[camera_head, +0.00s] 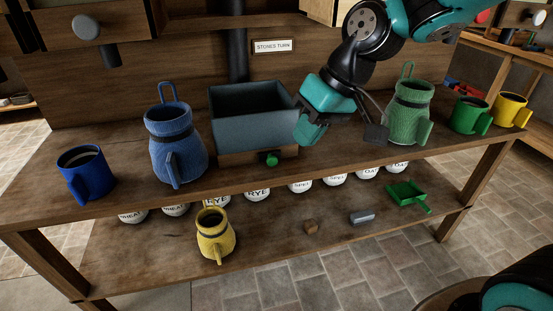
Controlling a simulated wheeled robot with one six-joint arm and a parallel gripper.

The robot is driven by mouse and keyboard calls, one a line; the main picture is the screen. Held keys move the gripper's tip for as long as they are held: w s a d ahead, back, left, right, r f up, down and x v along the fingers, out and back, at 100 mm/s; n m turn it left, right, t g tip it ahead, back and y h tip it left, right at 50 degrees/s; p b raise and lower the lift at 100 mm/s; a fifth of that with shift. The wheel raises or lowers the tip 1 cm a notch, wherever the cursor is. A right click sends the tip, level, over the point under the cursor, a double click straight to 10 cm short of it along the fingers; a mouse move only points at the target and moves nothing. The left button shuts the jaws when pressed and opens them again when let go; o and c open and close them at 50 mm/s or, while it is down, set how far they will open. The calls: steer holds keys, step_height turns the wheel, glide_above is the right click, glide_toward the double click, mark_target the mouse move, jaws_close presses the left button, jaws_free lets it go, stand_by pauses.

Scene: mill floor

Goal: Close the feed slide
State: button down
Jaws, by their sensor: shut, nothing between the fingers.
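A wooden front piece (235,159) with a round green knob (272,159) sits low under an open blue-grey hopper box (240,118) on the upper shelf. It looks like the feed slide, and how far it stands out is hard to tell. My gripper (308,135), with teal fingers, is shut and empty. It shows just right of the hopper, up and to the right of the green knob, and apart from the knob in the picture. A sign reading "STONES TURN" (273,46) is on the back boards.
A blue jug (178,150) and blue mug (86,175) stand left of the hopper. A green jug (408,110), green mug (468,115) and yellow mug (510,109) stand right. Labelled pots, a yellow jug (215,238) and a green scoop (408,196) are below.

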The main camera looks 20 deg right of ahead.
mark_target(271, 158)
steer(key=w+d+f+m+t+b, duration=0.1)
steer(key=w+d+f, duration=0.3)
steer(key=w, duration=0.2)
steer(key=w+d+f+m+t, duration=0.1)
steer(key=w+d+f, duration=0.25)
steer(key=w, duration=0.35)
steer(key=w+d+f+m+t+b, duration=0.1)
steer(key=w+d+f+m, duration=0.1)
steer(key=w+d+f, duration=0.3)
steer(key=x, duration=0.6)
steer(key=a+x, duration=0.1)
steer(key=x, duration=0.3)
steer(key=shift+w+r+p, duration=0.3)
steer(key=a, duration=0.1)
steer(key=a+f, duration=0.1)
steer(key=a, duration=0.1)
steer(key=shift+w+a+f+p, duration=0.1)
steer(key=shift+a+f+p, duration=0.15)
steer(key=shift+a+p, duration=0.15)
steer(key=shift+a+f, duration=0.1)
steer(key=shift+a, duration=0.05)
